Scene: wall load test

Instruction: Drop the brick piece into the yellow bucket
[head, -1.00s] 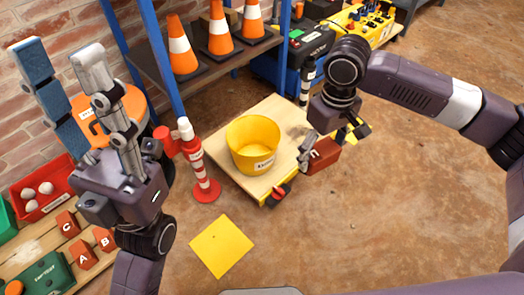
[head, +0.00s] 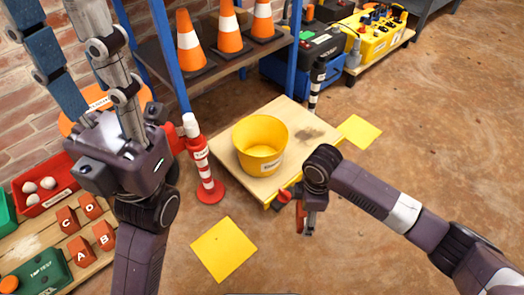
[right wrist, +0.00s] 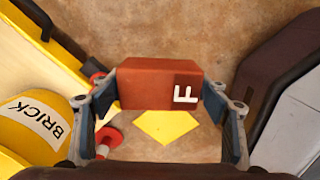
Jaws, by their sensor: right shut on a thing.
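The yellow bucket (head: 245,140) stands upright on a wooden pallet (head: 228,162) in the head view. It also shows at the left edge of the right wrist view (right wrist: 30,120), with a label reading BRICK. My right gripper (right wrist: 161,90) is shut on a red-brown brick marked F (right wrist: 150,82), one finger at each end. In the head view the right gripper (head: 308,224) is right of and nearer than the bucket, mostly hidden by its own wrist; only a sliver of brick shows. My left gripper (head: 62,30) is raised at the left, fingers apart and empty.
A red-and-white post (head: 203,165) stands just left of the pallet. Lettered bricks (head: 82,250) and a red bin of white balls (head: 42,203) lie at the lower left. Shelved cones (head: 228,30) stand behind. Floor with a yellow square (head: 223,249) is open in front.

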